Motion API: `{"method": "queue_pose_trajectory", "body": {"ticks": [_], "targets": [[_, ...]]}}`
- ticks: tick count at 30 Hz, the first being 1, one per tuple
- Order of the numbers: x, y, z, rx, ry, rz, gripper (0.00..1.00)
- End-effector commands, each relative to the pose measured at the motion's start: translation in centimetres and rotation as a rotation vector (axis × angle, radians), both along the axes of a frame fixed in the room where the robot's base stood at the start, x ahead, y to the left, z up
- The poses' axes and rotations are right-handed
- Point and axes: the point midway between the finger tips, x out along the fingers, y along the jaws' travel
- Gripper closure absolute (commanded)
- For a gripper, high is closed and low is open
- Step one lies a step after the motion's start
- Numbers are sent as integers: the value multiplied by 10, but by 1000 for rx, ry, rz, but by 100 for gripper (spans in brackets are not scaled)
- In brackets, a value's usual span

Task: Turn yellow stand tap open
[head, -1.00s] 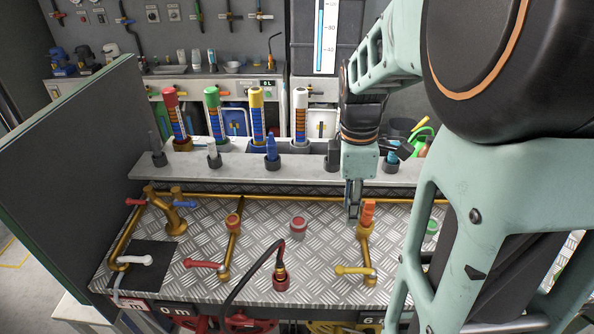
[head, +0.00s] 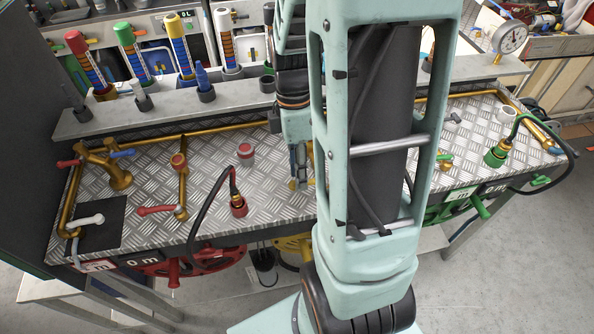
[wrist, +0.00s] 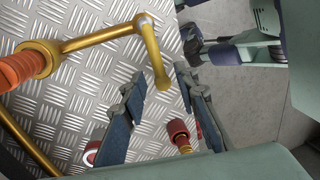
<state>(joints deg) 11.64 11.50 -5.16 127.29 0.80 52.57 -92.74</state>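The yellow stand tap is mostly hidden behind my arm in the head view; only a small yellow bit (head: 292,185) shows beside the gripper. In the wrist view its brass pipe (wrist: 100,37) runs from an orange coupling (wrist: 22,67) to a round hub, and a yellow lever (wrist: 153,58) extends from the hub toward my fingers. My gripper (wrist: 158,78) is open, pointing down at the plate. The lever's free end appears between the two fingertips, with a gap on each side; contact and depth are unclear. The gripper shows in the head view (head: 299,167) too.
The red-lever tap (head: 158,211), a red hose coupling (head: 238,207) and a red knob (head: 246,155) stand left of my gripper on the patterned metal plate (head: 215,180). A grey shelf (head: 120,115) runs behind. A green hose coupling (head: 495,157) stands right.

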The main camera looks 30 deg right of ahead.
Motion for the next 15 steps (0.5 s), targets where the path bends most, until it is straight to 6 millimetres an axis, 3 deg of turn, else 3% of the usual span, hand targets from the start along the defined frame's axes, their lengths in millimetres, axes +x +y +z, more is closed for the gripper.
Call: {"method": "queue_pose_trajectory", "body": {"ticks": [12,15], "targets": [[-2,0,-10,0,-1,0,72],[-2,0,-9,-1,-1,0,83]]}}
